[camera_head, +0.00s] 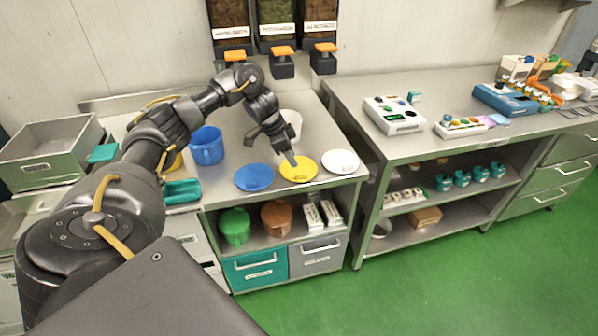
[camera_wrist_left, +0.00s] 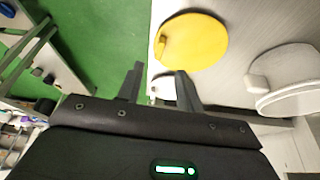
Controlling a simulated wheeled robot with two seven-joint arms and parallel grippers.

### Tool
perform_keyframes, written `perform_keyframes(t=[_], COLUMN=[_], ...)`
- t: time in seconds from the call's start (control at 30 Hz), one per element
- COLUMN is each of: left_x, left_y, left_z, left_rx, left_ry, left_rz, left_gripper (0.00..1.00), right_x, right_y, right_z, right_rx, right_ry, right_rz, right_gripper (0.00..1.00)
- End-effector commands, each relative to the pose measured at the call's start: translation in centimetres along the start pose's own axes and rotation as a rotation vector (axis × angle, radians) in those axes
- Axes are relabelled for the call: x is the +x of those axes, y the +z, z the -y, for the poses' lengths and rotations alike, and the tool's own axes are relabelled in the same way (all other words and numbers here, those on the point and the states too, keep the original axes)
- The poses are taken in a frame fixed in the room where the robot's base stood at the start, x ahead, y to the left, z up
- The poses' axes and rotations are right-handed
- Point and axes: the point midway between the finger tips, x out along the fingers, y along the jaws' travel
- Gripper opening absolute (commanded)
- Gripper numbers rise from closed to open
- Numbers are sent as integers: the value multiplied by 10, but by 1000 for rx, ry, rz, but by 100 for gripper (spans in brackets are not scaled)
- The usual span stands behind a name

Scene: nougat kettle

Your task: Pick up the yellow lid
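The yellow lid (camera_head: 299,169) lies flat near the front edge of the left steel table, between a blue lid (camera_head: 254,177) and a white lid (camera_head: 340,161). My left gripper (camera_head: 291,160) is just above the yellow lid's back part in the head view, pointing down. In the left wrist view, the yellow lid (camera_wrist_left: 196,40) with its small handle lies beyond the fingertips. There my left gripper (camera_wrist_left: 158,78) has its two fingers apart, with nothing held between them. My right gripper is not in view.
A blue pot (camera_head: 207,146) and a white pot (camera_head: 291,122) stand behind the lids. Dispensers with orange levers (camera_head: 283,51) hang on the wall at the back. A second steel table (camera_head: 450,90) stands to the right, past a gap.

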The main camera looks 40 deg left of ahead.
Motion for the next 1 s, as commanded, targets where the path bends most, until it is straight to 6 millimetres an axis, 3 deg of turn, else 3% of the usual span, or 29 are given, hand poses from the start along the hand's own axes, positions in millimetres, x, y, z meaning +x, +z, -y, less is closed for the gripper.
perform_keyframes(t=[0.13, 0.43, 0.73, 1.0], left_x=[20, 30, 72, 78], left_y=[0, 0, 1, 1], left_z=[0, 0, -2, -1], left_rx=[0, -2, -1, 1], left_ry=[2, 0, 0, -2], left_rz=[-1, 0, -1, -1], left_gripper=[36, 36, 36, 36], right_x=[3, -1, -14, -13], right_y=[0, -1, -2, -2], right_z=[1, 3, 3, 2], right_rx=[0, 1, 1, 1], right_ry=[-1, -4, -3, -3], right_rz=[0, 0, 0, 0], right_gripper=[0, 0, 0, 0])
